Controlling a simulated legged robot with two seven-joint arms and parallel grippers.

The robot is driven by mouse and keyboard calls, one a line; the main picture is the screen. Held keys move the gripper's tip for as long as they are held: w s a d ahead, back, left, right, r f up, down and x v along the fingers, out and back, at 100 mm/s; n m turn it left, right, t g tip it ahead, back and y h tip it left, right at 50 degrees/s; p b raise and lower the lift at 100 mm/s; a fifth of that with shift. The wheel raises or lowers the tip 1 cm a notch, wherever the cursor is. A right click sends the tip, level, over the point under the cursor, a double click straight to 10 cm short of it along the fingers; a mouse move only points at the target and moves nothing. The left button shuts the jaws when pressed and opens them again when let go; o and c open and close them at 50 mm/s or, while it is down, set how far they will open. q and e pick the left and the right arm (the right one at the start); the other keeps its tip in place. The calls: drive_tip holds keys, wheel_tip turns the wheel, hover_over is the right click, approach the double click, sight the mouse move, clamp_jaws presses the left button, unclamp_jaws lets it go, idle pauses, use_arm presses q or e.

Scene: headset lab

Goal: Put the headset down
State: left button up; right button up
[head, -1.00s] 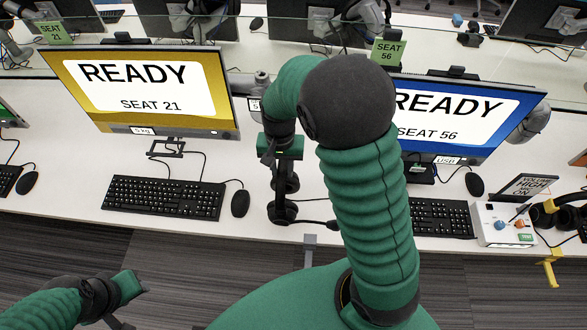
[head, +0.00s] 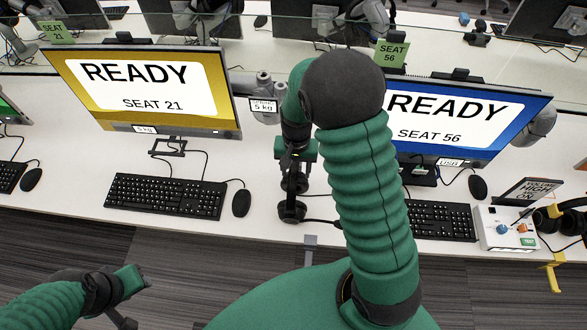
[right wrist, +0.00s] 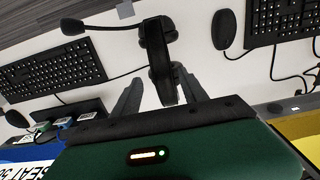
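A black headset (head: 292,205) with a microphone boom is at the white desk's front edge (head: 262,228), between the two keyboards; it seems to rest there. It also shows in the right wrist view (right wrist: 160,45), the boom reaching left. My right gripper (head: 296,168) points down over it, partly hidden by my arm. In the right wrist view, its two grey fingers (right wrist: 160,88) stand apart on either side of the headset, with a gap showing at the left finger. My left gripper (head: 122,320) is low at the left, cut by the picture edge.
Monitors for seat 21 (head: 145,88) and seat 56 (head: 465,118) stand behind keyboards and a mouse (head: 242,203). A grey hook (head: 310,241) is under the desk edge. At the right are a control box (head: 500,240), a small sign (head: 535,190) and a yellow hook (head: 556,275).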

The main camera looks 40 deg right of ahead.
drive_tip(key=shift+d, duration=0.25)
wheel_tip(320, 180, up, 12)
drive_tip(key=s+a+f+n+t, duration=0.2)
drive_tip(key=s+a+f+n, duration=0.2)
drive_tip(key=s+a+n, duration=0.4)
drive_tip(key=shift+s+a+f+t, duration=0.2)
drive_tip(key=shift+a+f+t, duration=0.1)
drive_tip(key=shift+a, duration=0.25)
drive_tip(key=shift+s, duration=0.1)
drive_tip(key=shift+a, duration=0.2)
